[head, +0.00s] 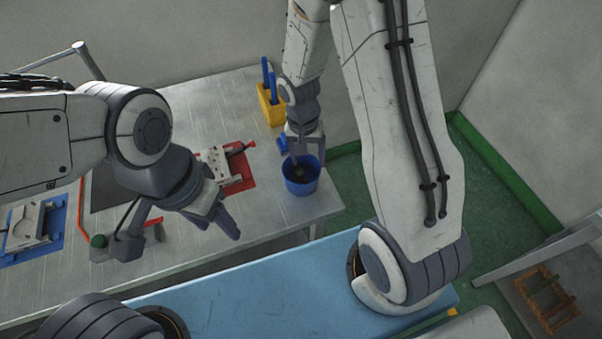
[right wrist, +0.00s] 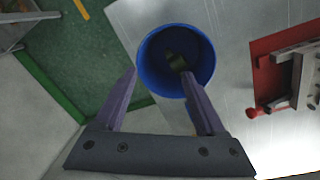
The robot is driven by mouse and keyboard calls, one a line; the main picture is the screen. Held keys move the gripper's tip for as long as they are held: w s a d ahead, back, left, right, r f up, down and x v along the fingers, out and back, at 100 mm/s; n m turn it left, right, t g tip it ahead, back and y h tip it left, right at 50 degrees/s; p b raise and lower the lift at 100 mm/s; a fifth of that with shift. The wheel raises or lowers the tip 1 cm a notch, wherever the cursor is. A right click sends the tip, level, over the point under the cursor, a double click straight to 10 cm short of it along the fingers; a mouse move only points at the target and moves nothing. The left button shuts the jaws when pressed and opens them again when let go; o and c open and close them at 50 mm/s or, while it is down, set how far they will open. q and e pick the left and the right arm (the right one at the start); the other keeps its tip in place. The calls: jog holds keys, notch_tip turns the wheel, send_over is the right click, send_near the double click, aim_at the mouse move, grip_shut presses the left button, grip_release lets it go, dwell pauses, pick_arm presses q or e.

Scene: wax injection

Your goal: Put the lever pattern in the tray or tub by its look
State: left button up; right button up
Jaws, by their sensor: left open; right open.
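A blue tub (head: 302,182) stands near the right end of the metal table. A small dark olive-green piece (right wrist: 176,61) lies inside the tub in the right wrist view; its shape is too unclear to name it surely as the lever pattern. My right gripper (head: 303,152) is open above the tub, pointing down. In the right wrist view its fingers (right wrist: 160,74) are apart with nothing held, one overlapping the tub's opening. My left gripper (head: 226,222) is open and empty over the table's front part. No tray is clearly seen.
A metal mould on a red plate (head: 239,183) lies left of the tub. A yellow holder (head: 271,106) with blue-handled tools stands behind. Another mould on a blue plate (head: 57,236) and a dark mat (head: 108,192) lie further left. A wooden crate (head: 545,300) is on the floor.

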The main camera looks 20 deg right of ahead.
notch_tip(320, 180, up, 10)
jog(key=b, duration=0.1)
jog(key=shift+w+a+r, duration=0.2)
jog(key=shift+w+a, duration=0.05)
jog(key=shift+a, duration=0.2)
jog(key=s+a+r+n+y, duration=0.1)
jog(key=s+a+r+n, duration=0.2)
jog(key=s+a+n, duration=0.3)
jog(key=s+a+r+n+y, duration=0.1)
jog(key=s+a+r+n, duration=0.2)
jog(key=s, duration=1)
jog(key=a+n, duration=0.2)
jog(key=n, duration=0.2)
jog(key=shift+s+a+t, duration=0.3)
jog(key=shift+s+a, duration=0.05)
jog(key=shift+a, duration=0.05)
jog(key=shift+r, duration=0.15)
